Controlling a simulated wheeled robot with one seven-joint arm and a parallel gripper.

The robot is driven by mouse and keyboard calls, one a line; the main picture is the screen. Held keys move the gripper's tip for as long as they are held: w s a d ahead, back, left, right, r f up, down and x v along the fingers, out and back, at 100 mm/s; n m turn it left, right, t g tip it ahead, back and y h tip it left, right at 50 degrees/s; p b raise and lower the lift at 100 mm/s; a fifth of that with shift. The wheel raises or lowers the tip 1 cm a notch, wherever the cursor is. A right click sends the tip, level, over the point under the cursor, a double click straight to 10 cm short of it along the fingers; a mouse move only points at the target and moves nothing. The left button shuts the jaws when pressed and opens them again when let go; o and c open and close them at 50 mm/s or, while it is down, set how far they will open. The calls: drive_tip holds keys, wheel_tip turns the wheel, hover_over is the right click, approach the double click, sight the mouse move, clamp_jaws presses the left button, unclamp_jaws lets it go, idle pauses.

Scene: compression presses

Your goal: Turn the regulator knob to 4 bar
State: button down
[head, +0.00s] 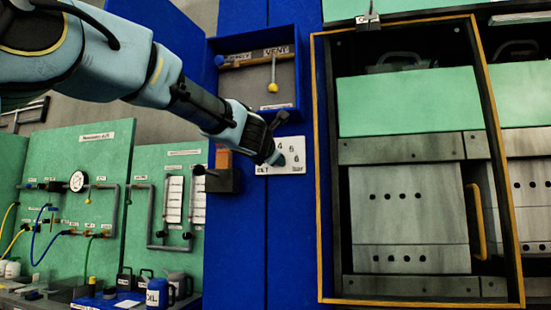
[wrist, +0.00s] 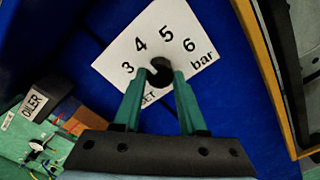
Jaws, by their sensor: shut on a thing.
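The regulator knob (wrist: 160,72) is small and black. It sits on a white dial plate (wrist: 122,62) marked 3, 4, 5, 6 and bar, with a partly hidden SET label. My gripper (wrist: 160,82) is shut on the knob, one green finger on each side. Which number the knob points to cannot be made out. In the head view the dial plate (head: 294,168) is on a blue panel, and my gripper (head: 274,157) reaches it from the upper left. There the gripper largely hides the knob.
Above the plate, a blue recessed box (head: 288,104) holds a pipe and a yellow-tipped lever (head: 272,87). An orange and black unit (head: 222,178) juts out left of the plate. A press with an orange frame (head: 318,190) stands close at the right.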

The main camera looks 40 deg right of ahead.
drive_tip(key=shift+c, duration=2.3)
unclamp_jaws()
drive_tip(key=b+v, duration=0.2)
drive_tip(key=v, duration=0.9)
drive_tip(key=shift+w+f, duration=0.1)
